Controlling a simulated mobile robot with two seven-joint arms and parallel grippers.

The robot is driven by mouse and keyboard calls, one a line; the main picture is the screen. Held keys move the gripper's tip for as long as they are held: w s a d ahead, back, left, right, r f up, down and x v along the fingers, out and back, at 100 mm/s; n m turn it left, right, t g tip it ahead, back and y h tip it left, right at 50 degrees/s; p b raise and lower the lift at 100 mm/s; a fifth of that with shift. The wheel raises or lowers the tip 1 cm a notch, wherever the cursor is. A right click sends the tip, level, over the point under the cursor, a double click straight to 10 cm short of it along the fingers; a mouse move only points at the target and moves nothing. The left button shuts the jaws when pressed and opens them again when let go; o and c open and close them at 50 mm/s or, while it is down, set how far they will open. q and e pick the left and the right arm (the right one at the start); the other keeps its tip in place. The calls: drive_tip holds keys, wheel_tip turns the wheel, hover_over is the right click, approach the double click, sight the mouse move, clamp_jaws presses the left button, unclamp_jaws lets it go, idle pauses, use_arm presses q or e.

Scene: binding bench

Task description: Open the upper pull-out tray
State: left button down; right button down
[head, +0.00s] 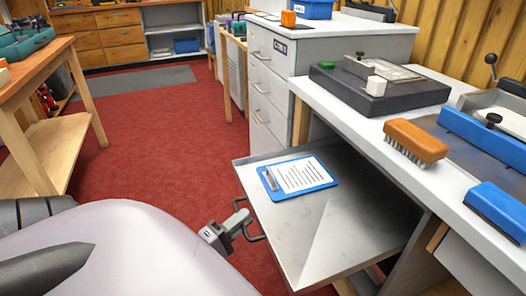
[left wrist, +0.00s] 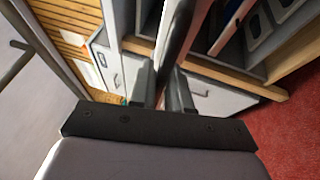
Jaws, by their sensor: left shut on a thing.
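The grey metal pull-out tray (head: 330,235) sticks out from under the white worktop at the right. A blue clipboard with a white printed sheet (head: 300,178) lies flat on it. The tray's dark handle (head: 257,238) is on its left front edge. My left gripper (head: 243,222) is at this handle, shut on it. In the left wrist view the two fingers (left wrist: 160,92) stand on either side of a dark bar (left wrist: 180,32); the exact contact is hard to see. My right gripper does not show.
The white worktop (head: 345,118) above the tray holds an orange brush (head: 415,140), a dark press-like block (head: 375,88) and blue bars (head: 497,207). A white drawer cabinet (head: 268,95) stands behind the tray. A wooden table (head: 35,65) is at left. Red carpet (head: 165,150) between is clear.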

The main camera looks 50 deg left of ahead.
use_arm(q)
drive_tip(key=shift+s+a+p, duration=0.15)
drive_tip(key=shift+s+a, duration=0.2)
drive_tip(key=shift+s, duration=0.5)
drive_tip(key=shift+s+a+p, duration=0.15)
drive_tip(key=shift+s+a, duration=0.15)
drive_tip(key=shift+s, duration=0.55)
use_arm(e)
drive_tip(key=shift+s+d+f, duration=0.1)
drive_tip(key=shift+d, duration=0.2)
use_arm(q)
drive_tip(key=c, duration=1.2)
unclamp_jaws()
drive_tip(key=shift+o, duration=0.2)
drive_tip(key=shift+s, duration=0.1)
drive_tip(key=s+f, duration=0.1)
drive_tip(key=s, duration=0.6)
drive_tip(key=shift+f+p, duration=0.15)
drive_tip(key=shift+p, duration=0.2)
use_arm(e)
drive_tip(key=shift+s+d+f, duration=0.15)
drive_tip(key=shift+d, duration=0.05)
use_arm(q)
drive_tip(key=shift+w, duration=0.1)
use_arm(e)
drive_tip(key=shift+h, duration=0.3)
